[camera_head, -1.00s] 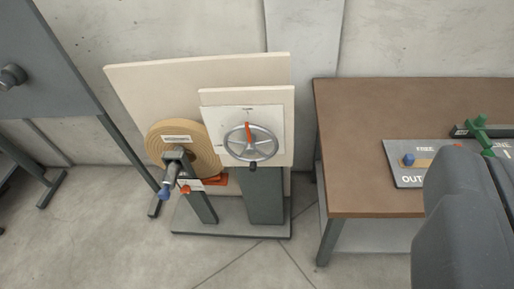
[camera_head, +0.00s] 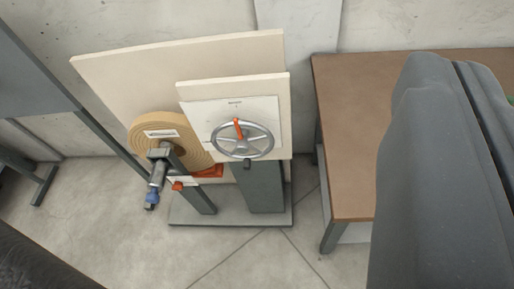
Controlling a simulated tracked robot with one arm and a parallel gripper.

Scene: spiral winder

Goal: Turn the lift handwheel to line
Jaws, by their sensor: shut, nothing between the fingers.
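The lift handwheel (camera_head: 243,139) is a grey spoked wheel on a white plate (camera_head: 270,108), fixed to a cream panel on the winder. An orange-red pointer (camera_head: 238,127) stands near the top of the wheel, tilted slightly left. A dark handle knob (camera_head: 247,164) sits at the wheel's lower edge. Small dark marks show on the plate above the wheel, too small to read. My gripper (camera_head: 455,66) is the dark grey form at the right. It is shut and empty, and apart from the wheel in the picture.
A tan coil (camera_head: 191,153) and a blue-tipped crank (camera_head: 152,195) stand left of the wheel. The stand has a grey base (camera_head: 230,212). A brown-topped bench (camera_head: 345,120) is at right, partly hidden by my gripper. Concrete floor (camera_head: 255,260) in front is clear.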

